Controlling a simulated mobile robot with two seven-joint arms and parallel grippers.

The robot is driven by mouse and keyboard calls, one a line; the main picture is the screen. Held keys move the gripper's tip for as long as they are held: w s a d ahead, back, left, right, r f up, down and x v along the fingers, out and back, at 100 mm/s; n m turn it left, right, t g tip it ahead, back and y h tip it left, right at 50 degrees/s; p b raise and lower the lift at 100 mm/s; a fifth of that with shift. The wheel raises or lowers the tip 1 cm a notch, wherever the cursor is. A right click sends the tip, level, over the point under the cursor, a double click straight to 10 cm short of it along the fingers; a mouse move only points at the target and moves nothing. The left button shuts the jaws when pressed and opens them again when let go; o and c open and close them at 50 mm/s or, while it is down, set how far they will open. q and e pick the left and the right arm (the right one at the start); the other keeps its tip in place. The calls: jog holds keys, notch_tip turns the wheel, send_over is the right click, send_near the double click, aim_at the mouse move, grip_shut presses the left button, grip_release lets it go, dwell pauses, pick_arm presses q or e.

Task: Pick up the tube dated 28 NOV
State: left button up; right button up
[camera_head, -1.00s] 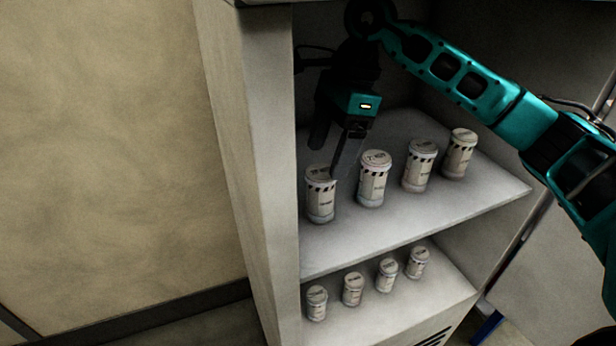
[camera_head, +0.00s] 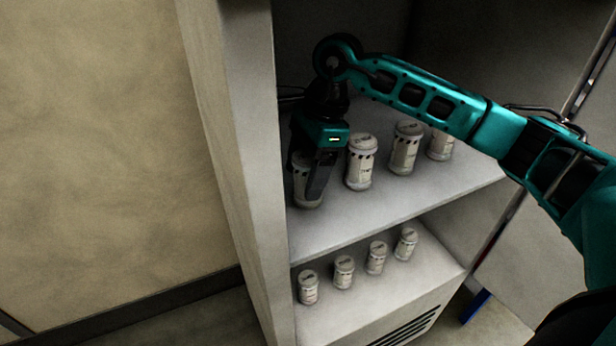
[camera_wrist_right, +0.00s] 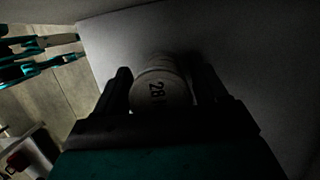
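The tube at the left end of the upper shelf (camera_head: 307,200) is white, with a cap and a dark-striped band. In the right wrist view its cap (camera_wrist_right: 160,90) reads "28"; the rest of the date is hard to read. My right gripper (camera_head: 306,180) reaches down over this tube from above. In the right wrist view its fingers stand on either side of the tube, with a narrow gap showing at the left, so it looks open around it. The tube stands upright on the shelf. My left gripper is not in view.
Three similar tubes stand to the right on the same shelf, the nearest (camera_head: 361,165) close to the gripper. Several smaller tubes (camera_head: 344,272) stand on the lower shelf (camera_head: 400,290). The cabinet's left wall (camera_head: 250,150) is close beside the gripper.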

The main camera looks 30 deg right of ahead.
jog(key=c, duration=0.9)
jog(key=shift+c, duration=0.4)
jog(key=shift+r, duration=0.15)
